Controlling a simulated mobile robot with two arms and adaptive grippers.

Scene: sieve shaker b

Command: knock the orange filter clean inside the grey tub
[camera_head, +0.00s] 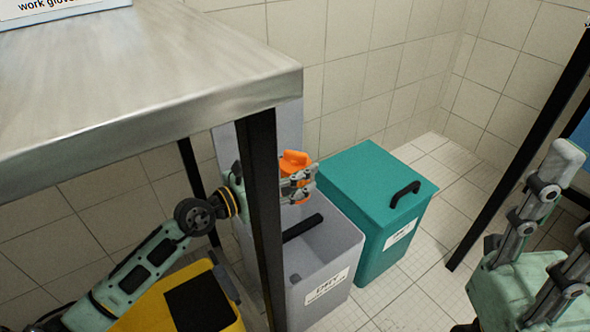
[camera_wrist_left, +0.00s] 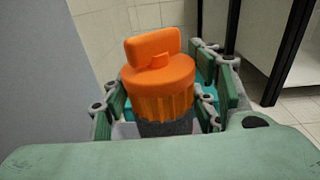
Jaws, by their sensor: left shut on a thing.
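The orange filter (camera_head: 293,160) is held upright by my left gripper (camera_head: 298,182) above the open grey tub (camera_head: 335,262). In the left wrist view the filter (camera_wrist_left: 160,85) has a flat orange grip on a ribbed cap, with a dark grey part below. The fingers of the left gripper (camera_wrist_left: 168,105) are on both sides of it. Its lower end is hidden. A black bar (camera_head: 302,228) shows at the tub's opening. My right gripper (camera_head: 572,200) is at the right edge, its fingers apart and nothing seen between them.
A teal lidded bin (camera_head: 375,205) with a black handle stands right beside the tub. A metal table (camera_head: 150,75) and its black leg (camera_head: 262,210) stand in front, partly covering the tub. Tiled floor (camera_head: 400,290) is clear at the front right.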

